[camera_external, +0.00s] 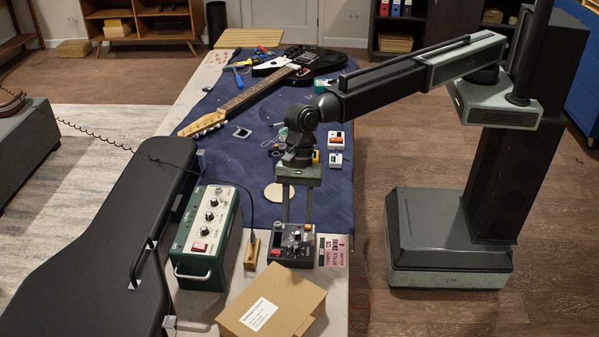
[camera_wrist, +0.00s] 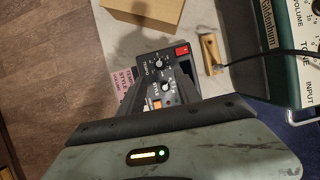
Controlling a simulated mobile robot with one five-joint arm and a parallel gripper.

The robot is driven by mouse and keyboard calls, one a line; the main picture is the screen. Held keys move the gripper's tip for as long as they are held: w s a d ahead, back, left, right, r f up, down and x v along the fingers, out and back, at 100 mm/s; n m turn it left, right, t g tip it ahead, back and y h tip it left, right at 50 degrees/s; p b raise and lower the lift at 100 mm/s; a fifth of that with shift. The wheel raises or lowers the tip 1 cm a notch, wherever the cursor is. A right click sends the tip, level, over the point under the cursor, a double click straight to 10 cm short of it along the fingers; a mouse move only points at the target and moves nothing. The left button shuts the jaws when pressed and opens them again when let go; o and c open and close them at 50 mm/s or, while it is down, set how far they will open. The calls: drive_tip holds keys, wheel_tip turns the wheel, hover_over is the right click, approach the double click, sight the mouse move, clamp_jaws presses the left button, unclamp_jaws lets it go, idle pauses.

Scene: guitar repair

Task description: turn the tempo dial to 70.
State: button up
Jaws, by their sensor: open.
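A small dark control box (camera_external: 291,245) stands on the front part of the bench, with knobs and a red button on top. It also shows in the wrist view (camera_wrist: 147,75), partly hidden behind my gripper. There the tempo dial (camera_wrist: 163,61) is a knob beside the lettering TEMPO, and a second knob (camera_wrist: 166,87) sits beside STYLE. I cannot read the dial's setting. My gripper (camera_external: 298,219) is open, pointing down, with its two fingers apart over the back part of the box. It holds nothing. Whether the fingertips touch the box is unclear.
A pink card (camera_external: 333,250) lies right of the box. A cardboard box (camera_external: 271,306) stands in front. A green amplifier (camera_external: 207,238) and a small wooden block (camera_external: 251,249) with a cable are to the left. A guitar (camera_external: 250,93) and small parts lie on the blue cloth behind.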

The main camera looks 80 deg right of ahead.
sight(296, 245)
drive_tip(key=b+x, duration=0.6)
drive_tip(key=x, duration=0.1)
drive_tip(key=shift+a+f+b, duration=0.1)
drive_tip(key=shift+f+b, duration=0.2)
drive_tip(key=shift+f, duration=0.05)
drive_tip(key=shift+r, duration=0.15)
clamp_jaws()
